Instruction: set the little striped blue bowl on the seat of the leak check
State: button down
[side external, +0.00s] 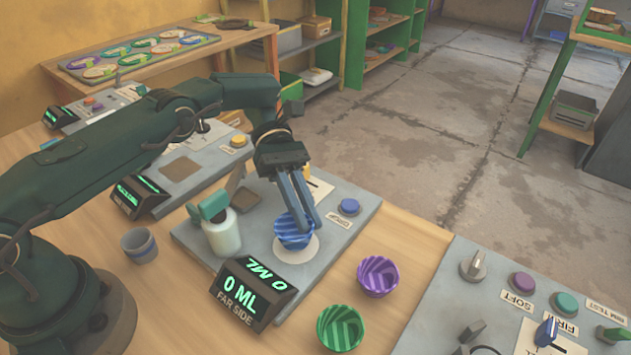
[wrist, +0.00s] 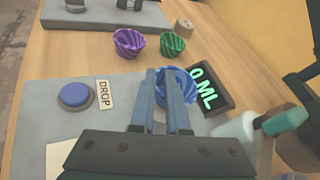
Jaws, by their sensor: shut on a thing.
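The little striped blue bowl (side external: 287,239) is upright at the round pale seat (side external: 298,256) of the grey station with the "0 ML" display. I cannot tell whether its base touches the seat. My gripper (side external: 304,222) points down from above and is shut on the bowl's wall. In the wrist view, the bowl (wrist: 182,76) shows past the fingers (wrist: 166,86), which hide part of it, and the seat is not visible there.
The display (side external: 249,291), a white bottle with a green top (side external: 221,232) and a blue DROP button (side external: 348,207) surround the seat. Purple (side external: 377,276) and green (side external: 340,327) striped bowls stand in front on the wood. A grey-blue cup (side external: 139,245) stands left. Another control panel is at right.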

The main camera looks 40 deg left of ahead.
jog(key=shift+f, duration=0.55)
dwell(0.6)
jog(key=c, duration=0.8)
grip_release()
jog(key=shift+c, duration=0.2)
